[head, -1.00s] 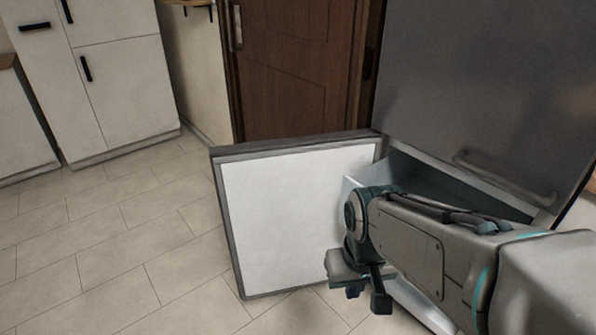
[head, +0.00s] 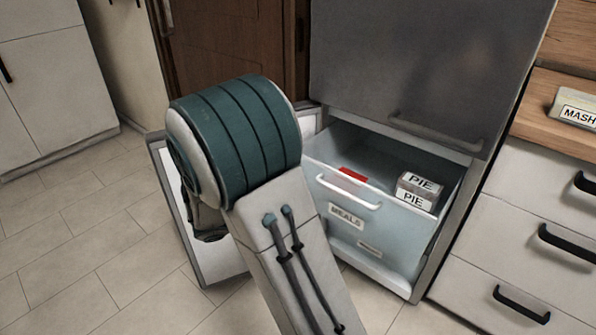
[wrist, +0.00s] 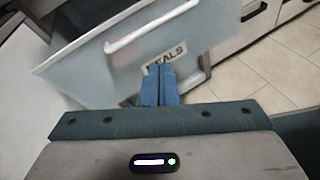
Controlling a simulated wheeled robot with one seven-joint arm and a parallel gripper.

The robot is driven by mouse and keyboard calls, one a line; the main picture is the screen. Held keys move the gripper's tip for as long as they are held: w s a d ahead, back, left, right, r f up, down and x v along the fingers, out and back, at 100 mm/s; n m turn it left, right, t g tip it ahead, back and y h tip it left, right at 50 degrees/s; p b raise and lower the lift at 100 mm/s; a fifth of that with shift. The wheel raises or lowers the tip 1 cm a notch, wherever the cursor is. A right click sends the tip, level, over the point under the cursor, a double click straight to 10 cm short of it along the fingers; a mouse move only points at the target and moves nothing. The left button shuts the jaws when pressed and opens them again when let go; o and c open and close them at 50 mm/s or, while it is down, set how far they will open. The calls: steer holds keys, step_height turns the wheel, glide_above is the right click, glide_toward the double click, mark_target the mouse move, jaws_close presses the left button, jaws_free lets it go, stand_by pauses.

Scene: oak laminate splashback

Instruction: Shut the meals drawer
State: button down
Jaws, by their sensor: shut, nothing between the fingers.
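The meals drawer (head: 322,205) is pulled out of the lower part of the grey fridge-freezer (head: 425,60). It has a pale blue front, a white bar handle (head: 348,192) and a MEALS label (head: 346,216). Two PIE boxes (head: 417,190) and a red item (head: 353,175) lie inside. In the wrist view, my gripper (wrist: 160,72) is shut and empty, its blue fingers pointing at the drawer front (wrist: 95,72) below the handle and covering part of the label. I cannot tell whether they touch it. In the head view, my arm hides the gripper.
The lower fridge-freezer door (head: 165,160) stands open to the left of the drawer, partly behind my arm. A counter with black-handled drawers (head: 530,245) stands to the right, with a MASH box (head: 575,108) on top. The tiled floor (head: 90,240) is clear at the left.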

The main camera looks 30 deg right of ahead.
steer(key=w+a+f+n+t+h, duration=0.1)
steer(key=w+a+n+t+h, duration=0.1)
steer(key=w+a+n+t, duration=0.35)
steer(key=n+b, duration=0.1)
steer(key=b, duration=0.4)
glide_toward(310, 164)
steer(key=x, duration=0.6)
steer(key=shift+s+f, duration=0.15)
steer(key=shift+f, duration=0.1)
steer(key=shift+d+r+t, duration=0.1)
steer(key=shift+d+t, duration=0.15)
steer(key=shift+d, duration=0.15)
steer(key=shift+w, duration=0.25)
